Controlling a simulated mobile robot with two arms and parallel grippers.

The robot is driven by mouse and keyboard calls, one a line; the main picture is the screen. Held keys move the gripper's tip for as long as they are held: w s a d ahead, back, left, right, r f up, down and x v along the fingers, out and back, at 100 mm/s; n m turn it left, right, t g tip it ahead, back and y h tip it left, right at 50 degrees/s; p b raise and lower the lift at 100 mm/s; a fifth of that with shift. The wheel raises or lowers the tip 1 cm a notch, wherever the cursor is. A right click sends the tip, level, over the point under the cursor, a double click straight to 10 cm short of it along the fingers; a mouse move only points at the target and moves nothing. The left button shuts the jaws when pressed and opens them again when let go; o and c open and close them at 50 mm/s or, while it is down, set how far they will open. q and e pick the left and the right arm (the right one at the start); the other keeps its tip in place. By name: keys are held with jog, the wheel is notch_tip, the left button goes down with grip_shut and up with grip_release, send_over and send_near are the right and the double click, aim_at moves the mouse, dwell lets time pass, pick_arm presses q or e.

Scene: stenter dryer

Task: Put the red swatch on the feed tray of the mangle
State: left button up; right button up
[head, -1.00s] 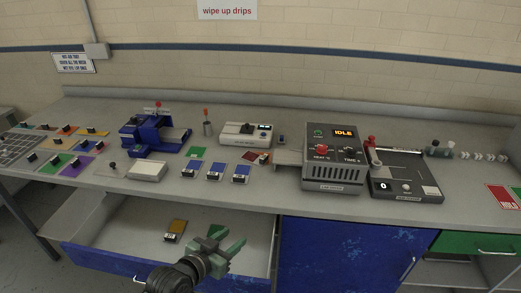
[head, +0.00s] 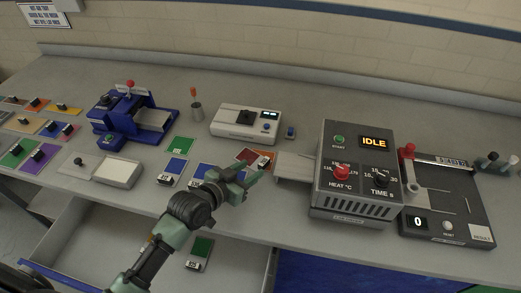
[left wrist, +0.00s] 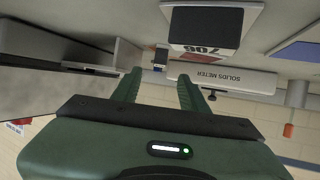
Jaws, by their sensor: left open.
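A dark red swatch (head: 247,156) lies on the bench, partly behind my left gripper, with a smaller orange-red piece and label at its right end. My left gripper (head: 246,180) is open and empty, just in front of the swatch and above the bench edge. In the left wrist view its fingers (left wrist: 158,88) are apart, and a dark-faced card (left wrist: 212,22) with a number label lies beyond them; its colour is hard to tell there. The blue mangle (head: 117,112) with a red knob stands at the left. Its grey tray (head: 153,119) is empty. My right gripper is out of view.
Blue swatches (head: 175,167) lie left of my gripper, with a green swatch (head: 181,144) behind. The solids meter (head: 245,124) stands behind. The dryer (head: 352,200), reading IDLE, and its grey tray (head: 294,167) are to the right. An open drawer (head: 110,235) lies below.

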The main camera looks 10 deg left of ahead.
aim_at(263, 162)
pick_arm(q)
jog(key=shift+w+d+f, duration=0.2)
jog(key=shift+w+d, duration=0.15)
jog(key=shift+w, duration=0.25)
jog(key=shift+w+d+f+p, duration=0.15)
jog(key=shift+w+d+p, duration=0.1)
jog(key=shift+w+p, duration=0.2)
jog(key=x, duration=0.3)
jog(key=shift+w+f+p, duration=0.25)
jog(key=shift+p, duration=0.15)
jog(key=shift+w+d+f, duration=0.15)
jog(key=shift+w, duration=0.1)
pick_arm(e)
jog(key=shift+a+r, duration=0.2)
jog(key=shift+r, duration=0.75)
pick_arm(q)
grip_shut()
